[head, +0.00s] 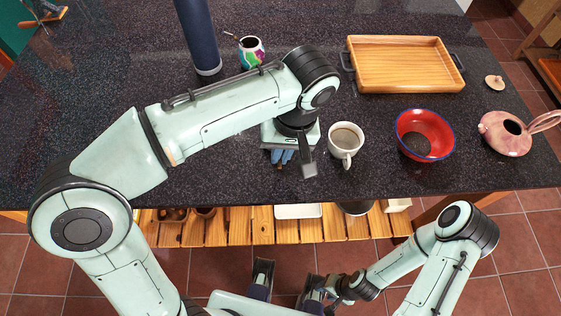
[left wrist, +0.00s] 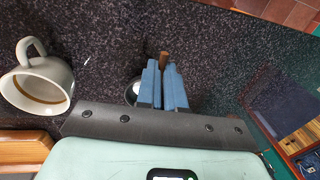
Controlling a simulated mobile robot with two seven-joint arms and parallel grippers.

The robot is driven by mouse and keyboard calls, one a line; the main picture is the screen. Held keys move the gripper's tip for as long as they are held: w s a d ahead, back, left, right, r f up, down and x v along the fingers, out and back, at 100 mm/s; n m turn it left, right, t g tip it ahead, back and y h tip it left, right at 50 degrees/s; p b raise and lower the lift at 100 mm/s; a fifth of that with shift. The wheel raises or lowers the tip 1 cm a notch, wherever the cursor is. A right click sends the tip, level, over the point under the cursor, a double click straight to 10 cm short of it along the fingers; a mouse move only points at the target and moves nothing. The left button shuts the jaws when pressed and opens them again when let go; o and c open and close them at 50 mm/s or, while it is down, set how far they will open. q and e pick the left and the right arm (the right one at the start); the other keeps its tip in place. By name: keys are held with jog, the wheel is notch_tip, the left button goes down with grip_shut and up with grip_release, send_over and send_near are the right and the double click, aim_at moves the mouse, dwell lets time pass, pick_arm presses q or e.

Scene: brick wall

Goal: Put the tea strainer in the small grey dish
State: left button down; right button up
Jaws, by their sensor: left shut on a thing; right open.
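My left gripper (head: 282,158) is low over the dark counter, left of the white cup. In the left wrist view, its blue fingers (left wrist: 165,86) are shut on a thin brown handle (left wrist: 164,57), which I take to be the tea strainer's. A round silvery thing (left wrist: 132,92) shows partly behind the fingers; I cannot tell whether it is the strainer's bowl or the small grey dish. I cannot make out the dish in the head view, where my left arm covers part of the counter. My right gripper (head: 318,294) is open, below the counter's front edge.
A white cup (head: 345,141) of brown drink stands just right of my left gripper. A red bowl (head: 445,128), pink teapot (head: 500,140), small lid (head: 494,82) and wooden tray (head: 400,78) are further right. A blue bottle (head: 197,32) and colourful cup (head: 251,58) stand behind my arm.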

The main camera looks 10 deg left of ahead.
pick_arm(q)
jog(key=shift+f+b, duration=0.4)
jog(key=shift+f, duration=1.7)
jog(key=shift+f, duration=0.15)
jog(key=c, duration=1.3)
grip_release()
jog(key=shift+o, duration=0.2)
notch_tip(320, 180, up, 12)
jog(key=d+p, duration=0.2)
jog(key=p, duration=0.1)
jog(key=shift+w, duration=0.15)
jog(key=shift+d, duration=0.1)
